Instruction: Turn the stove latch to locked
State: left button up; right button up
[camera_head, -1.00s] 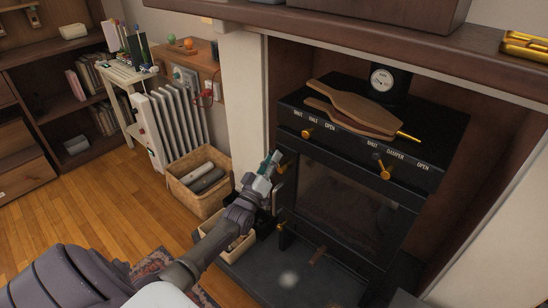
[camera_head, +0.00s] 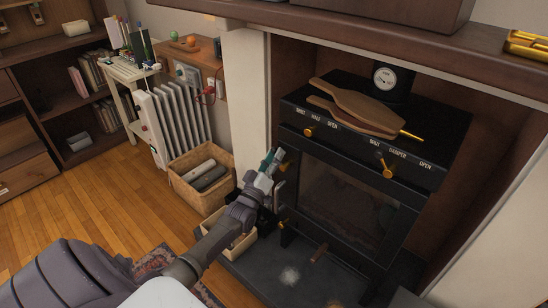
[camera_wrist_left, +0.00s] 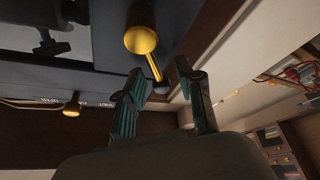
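The black stove (camera_head: 350,190) stands in the fireplace recess, its glass door upright. In the left wrist view, a brass latch (camera_wrist_left: 141,38) with a round knob and thin stem sits on the stove edge, just beyond my fingertips. In the head view the latch is largely hidden by my left gripper. My left gripper (camera_head: 273,161) is at the left edge of the stove door. In the wrist view its two fingers (camera_wrist_left: 162,75) are apart, with the stem end showing between the tips. I cannot tell whether they touch it. My right gripper is not in view.
Brass air knob (camera_head: 309,131) and damper knob (camera_head: 387,172) project from the stove front. Wooden bellows (camera_head: 352,103) lie on top. A wicker basket (camera_head: 185,190) and a radiator (camera_head: 177,122) stand left. The mantel (camera_head: 390,35) overhangs the stove.

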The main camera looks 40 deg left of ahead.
pick_arm(q)
jog(key=shift+s, duration=0.15)
jog(key=v, duration=1.1)
jog(key=shift+s+f, duration=0.2)
jog(key=shift+s, duration=0.15)
jog(key=shift+d, duration=0.1)
